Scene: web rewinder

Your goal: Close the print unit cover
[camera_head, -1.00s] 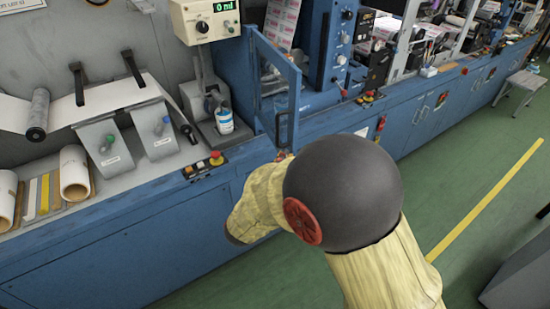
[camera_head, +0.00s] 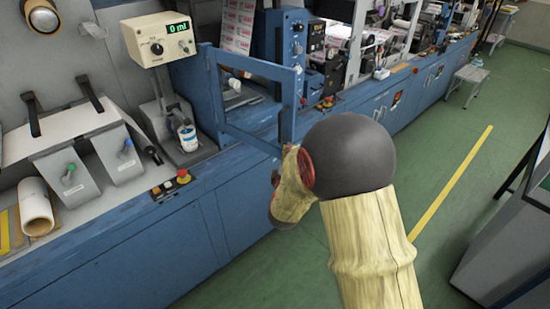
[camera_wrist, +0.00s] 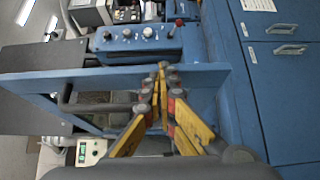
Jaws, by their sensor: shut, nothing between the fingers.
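The print unit cover is a blue open frame (camera_head: 246,65) that stands out from the blue machine in the head view. Its outer post is close to my arm's end. In the wrist view the cover (camera_wrist: 205,77) crosses the picture as a blue bar, with a dark grey handle (camera_wrist: 85,107) beside my fingers. My gripper (camera_wrist: 163,68) is shut and empty, its yellow fingertips together over the blue bar. I cannot tell whether they touch it. In the head view my arm mostly hides the fingers.
A red stop button (camera_head: 183,176) and a white cup (camera_head: 187,138) are on the machine left of the cover. A blue control panel (camera_wrist: 140,45) with knobs lies beyond the bar. Green floor (camera_head: 440,160) is free on the right; a grey cabinet (camera_head: 510,250) stands lower right.

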